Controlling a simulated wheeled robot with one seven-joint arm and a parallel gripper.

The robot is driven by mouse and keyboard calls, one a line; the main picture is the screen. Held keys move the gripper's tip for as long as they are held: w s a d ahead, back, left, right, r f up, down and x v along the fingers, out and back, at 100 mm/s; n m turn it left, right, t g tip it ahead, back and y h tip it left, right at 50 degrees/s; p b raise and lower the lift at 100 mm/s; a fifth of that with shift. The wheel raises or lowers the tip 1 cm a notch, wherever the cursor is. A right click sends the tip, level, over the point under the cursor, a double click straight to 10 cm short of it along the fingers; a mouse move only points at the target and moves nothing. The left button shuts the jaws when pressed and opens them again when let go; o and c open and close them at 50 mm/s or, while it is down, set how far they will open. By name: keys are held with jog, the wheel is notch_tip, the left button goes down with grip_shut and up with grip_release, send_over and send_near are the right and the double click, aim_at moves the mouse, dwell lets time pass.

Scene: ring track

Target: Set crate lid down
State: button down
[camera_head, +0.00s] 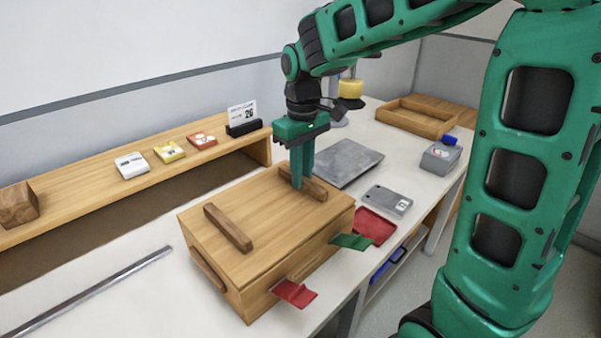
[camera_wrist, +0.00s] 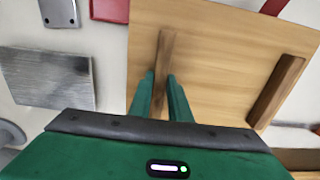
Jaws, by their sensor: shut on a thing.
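The crate lid (camera_head: 262,212) is a flat light-wood board with two darker wooden bar handles. It lies over the top of the wooden crate (camera_head: 290,258), looking level and closely lined up with it. My gripper (camera_head: 302,182) points down and is shut on the lid's far-right handle (camera_head: 316,189). The other handle (camera_head: 228,228) is free. In the wrist view, the lid (camera_wrist: 215,65) fills the upper right, and the held handle (camera_wrist: 164,70) runs between my gripper's fingers (camera_wrist: 162,85). Whether a thin gap remains between lid and crate I cannot tell.
A red tab (camera_head: 293,292) and a green tab (camera_head: 352,242) stick out of the crate's front. A metal rail (camera_head: 95,290) lies at left. A shelf (camera_head: 85,205) runs behind.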

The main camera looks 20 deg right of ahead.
jog(key=shift+f, duration=0.15)
jog(key=c, duration=1.6)
grip_release()
jog(key=shift+c, duration=0.2)
notch_tip(320, 180, up, 12)
jog(key=shift+r, duration=0.25)
jog(key=s+d+f+m, duration=0.3)
jog(key=s+d+f, duration=0.2)
jog(key=s, duration=0.3)
jog(key=s+d+f+m, duration=0.4)
jog(key=s+d, duration=0.2)
jog(key=s, duration=0.3)
jog(key=s+d+f+m, duration=0.4)
jog(key=s+d+f, duration=0.1)
jog(key=s, duration=0.4)
jog(key=shift+s+d+f, duration=0.15)
jog(key=shift+d+f, duration=0.2)
jog(key=shift+d, duration=0.3)
